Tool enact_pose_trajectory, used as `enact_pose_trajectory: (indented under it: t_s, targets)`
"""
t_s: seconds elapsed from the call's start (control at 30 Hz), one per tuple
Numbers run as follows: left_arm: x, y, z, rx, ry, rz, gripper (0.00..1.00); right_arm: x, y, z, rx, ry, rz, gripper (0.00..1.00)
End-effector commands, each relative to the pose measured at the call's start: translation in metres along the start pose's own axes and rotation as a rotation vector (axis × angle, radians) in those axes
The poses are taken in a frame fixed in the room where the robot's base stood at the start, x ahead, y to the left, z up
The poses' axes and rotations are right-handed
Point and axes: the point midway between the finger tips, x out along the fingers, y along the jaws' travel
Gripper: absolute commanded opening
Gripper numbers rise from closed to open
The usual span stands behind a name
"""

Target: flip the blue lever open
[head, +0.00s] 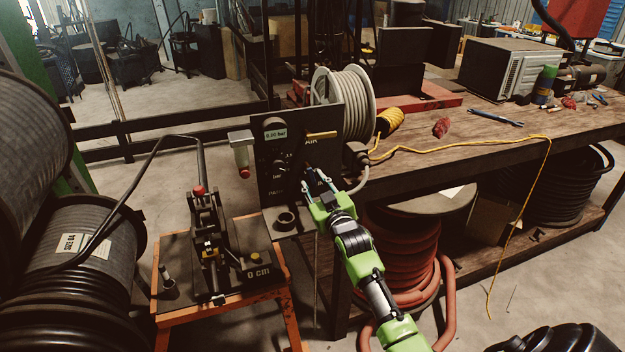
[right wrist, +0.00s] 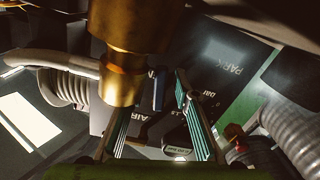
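A dark upright panel (head: 296,121) marked "AIR" and "PARK" stands beside the wooden workbench. A brass cylinder (right wrist: 124,50) covers part of the left finger. I cannot tell if the fingers touch the bar. My left gripper is not in view.
A display (head: 275,134) on the panel reads "0.00 bar". A hose reel (head: 345,98) stands behind the panel and a yellow cord (head: 450,147) lies on the bench.

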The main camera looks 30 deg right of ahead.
Motion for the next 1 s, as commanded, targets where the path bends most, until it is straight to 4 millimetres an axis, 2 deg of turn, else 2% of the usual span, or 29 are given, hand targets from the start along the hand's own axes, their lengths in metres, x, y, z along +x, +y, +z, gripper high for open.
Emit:
enact_pose_trajectory:
  t_s: [0.13, 0.4, 0.5, 0.53, 0.73, 0.9, 1.0]
  targets:
    - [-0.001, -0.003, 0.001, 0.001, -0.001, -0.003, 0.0, 0.006, 0.0, -0.001, 0.0, 0.001, 0.0, 0.28]
    - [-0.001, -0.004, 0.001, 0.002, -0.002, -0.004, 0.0, 0.007, 0.0, 0.0, 0.0, 0.001, 0.0, 0.28]
    - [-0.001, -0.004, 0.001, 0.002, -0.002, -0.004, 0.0, 0.007, 0.0, 0.0, 0.0, 0.001, 0.0, 0.02]
    - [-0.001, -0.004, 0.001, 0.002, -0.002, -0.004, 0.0, 0.007, 0.0, 0.0, 0.0, 0.001, 0.0, 0.0]
    - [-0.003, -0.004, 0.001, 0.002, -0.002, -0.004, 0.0, 0.007, -0.001, -0.001, 0.027, 0.0, 0.0, 0.0]
    - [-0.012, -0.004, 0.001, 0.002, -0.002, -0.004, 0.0, 0.007, -0.009, -0.003, 0.214, -0.002, -0.001, 0.0]
    - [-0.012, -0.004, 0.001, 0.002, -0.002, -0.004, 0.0, 0.007, -0.01, -0.002, 0.265, 0.0, -0.001, 0.0]
